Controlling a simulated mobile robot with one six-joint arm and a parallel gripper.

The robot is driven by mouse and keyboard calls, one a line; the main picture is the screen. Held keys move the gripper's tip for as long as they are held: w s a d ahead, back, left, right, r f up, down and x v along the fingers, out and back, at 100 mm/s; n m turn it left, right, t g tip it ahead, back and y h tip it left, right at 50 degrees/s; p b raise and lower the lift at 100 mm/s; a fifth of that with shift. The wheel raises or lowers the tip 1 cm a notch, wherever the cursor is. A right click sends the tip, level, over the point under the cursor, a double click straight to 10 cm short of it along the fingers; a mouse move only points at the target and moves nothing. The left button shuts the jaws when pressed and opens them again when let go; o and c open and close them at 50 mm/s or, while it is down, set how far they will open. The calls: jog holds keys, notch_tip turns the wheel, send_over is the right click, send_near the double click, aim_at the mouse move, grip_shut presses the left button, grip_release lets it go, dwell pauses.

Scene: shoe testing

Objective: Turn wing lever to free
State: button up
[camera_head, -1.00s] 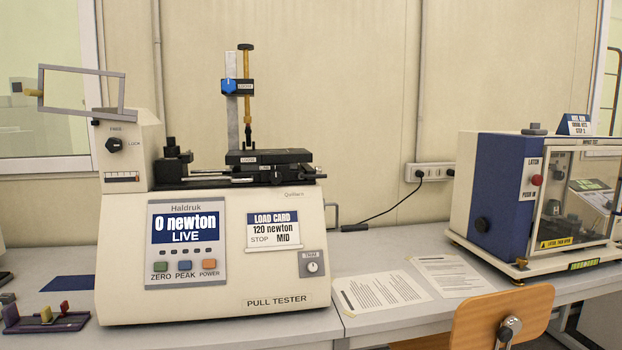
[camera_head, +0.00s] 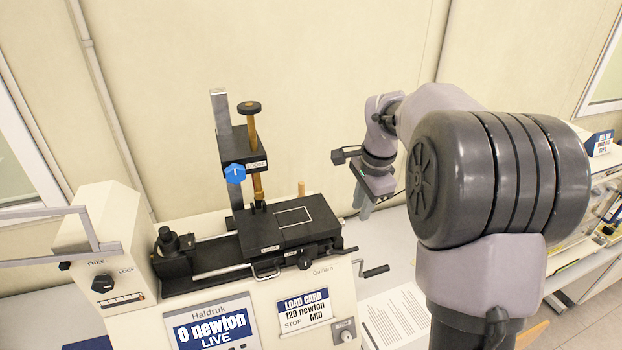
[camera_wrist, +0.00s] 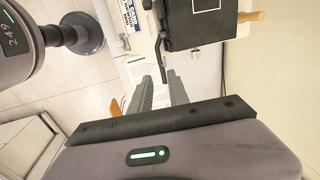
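The pull tester (camera_head: 210,290) stands on the bench. A black knob (camera_head: 103,284) on its left housing sits beside the printed words FREE and LOCK. Which word it points to is too small to tell. A blue lobed knob (camera_head: 235,174) is on the clamp block (camera_head: 243,152) of the upright post. My gripper (camera_head: 363,210) hangs to the right of the tester, pointing down, apart from both knobs. In the wrist view its two grey fingers (camera_wrist: 163,84) are apart with nothing held between them; neither knob shows there.
A black crank handle (camera_head: 375,271) sticks out at the tester's right side. A tilted grey frame (camera_head: 45,237) stands out at the left housing. A dark sliding stage (camera_head: 290,222) lies on top. Printed sheets (camera_head: 397,318) lie on the bench at right.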

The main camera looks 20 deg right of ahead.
send_near(352, 249)
jog(key=f, duration=0.2)
jog(key=w+f+p, duration=0.1)
jog(key=f, duration=0.4)
jog(key=shift+w+d+p, duration=0.1)
jog(key=shift+w+p, duration=0.05)
jog(key=shift+p, duration=0.2)
jog(key=shift+w+f, duration=0.25)
jog(key=shift+f, duration=0.15)
jog(key=shift+s, duration=0.1)
grip_shut()
dwell(0.5)
